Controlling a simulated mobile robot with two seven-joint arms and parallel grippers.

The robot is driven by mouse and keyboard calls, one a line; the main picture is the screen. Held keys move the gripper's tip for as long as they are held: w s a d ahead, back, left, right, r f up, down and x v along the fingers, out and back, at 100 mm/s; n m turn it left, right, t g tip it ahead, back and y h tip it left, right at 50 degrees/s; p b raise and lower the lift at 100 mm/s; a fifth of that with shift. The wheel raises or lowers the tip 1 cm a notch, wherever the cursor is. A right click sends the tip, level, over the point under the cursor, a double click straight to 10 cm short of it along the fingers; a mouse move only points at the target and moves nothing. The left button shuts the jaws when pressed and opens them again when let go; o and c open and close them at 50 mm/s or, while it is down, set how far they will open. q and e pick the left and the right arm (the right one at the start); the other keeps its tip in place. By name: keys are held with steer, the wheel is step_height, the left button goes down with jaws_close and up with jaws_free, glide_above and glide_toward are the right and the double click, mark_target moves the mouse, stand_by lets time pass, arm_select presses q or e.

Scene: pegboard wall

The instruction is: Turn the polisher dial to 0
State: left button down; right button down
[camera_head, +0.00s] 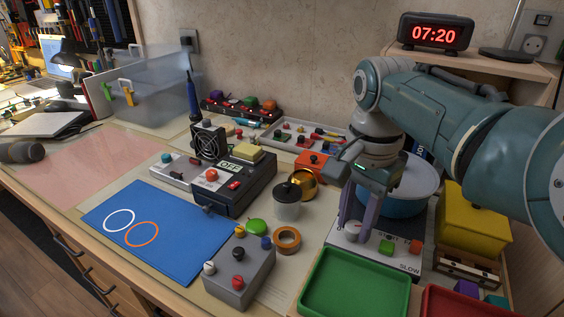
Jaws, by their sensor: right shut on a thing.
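The polisher is a pale panel (372,257) at the right, with a blue round drum (385,205) behind it. The panel carries a "0" mark, the word SLOW, a green button (386,247) and a red button (415,246). My right gripper (354,228) reaches down from the right with its fingers at the panel's left side, by the "0" mark. It is shut on the dial, which is mostly hidden between the fingers, so its pointer setting cannot be read. My left gripper is not in view.
A green tray (355,287) lies close in front of the polisher. A grey control box (240,272), an orange ring (288,239) and a lidded jar (287,205) stand to the left. A yellow box (472,225) is at the right.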

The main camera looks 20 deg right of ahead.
steer(key=n+p, duration=0.1)
steer(key=n, duration=0.1)
steer(key=shift+r+n+p, duration=0.1)
steer(key=shift+n+p, duration=0.2)
steer(key=shift+p, duration=0.05)
steer(key=n+p, duration=0.1)
steer(key=n, duration=0.1)
steer(key=shift+n, duration=0.4)
steer(key=n+p, duration=0.1)
steer(key=n, duration=0.2)
steer(key=shift+n, duration=0.3)
steer(key=n, duration=0.4)
steer(key=shift+n, duration=0.3)
steer(key=n, duration=0.6)
steer(key=shift+p, duration=0.35)
steer(key=n, duration=0.4)
steer(key=shift+n, duration=1.6)
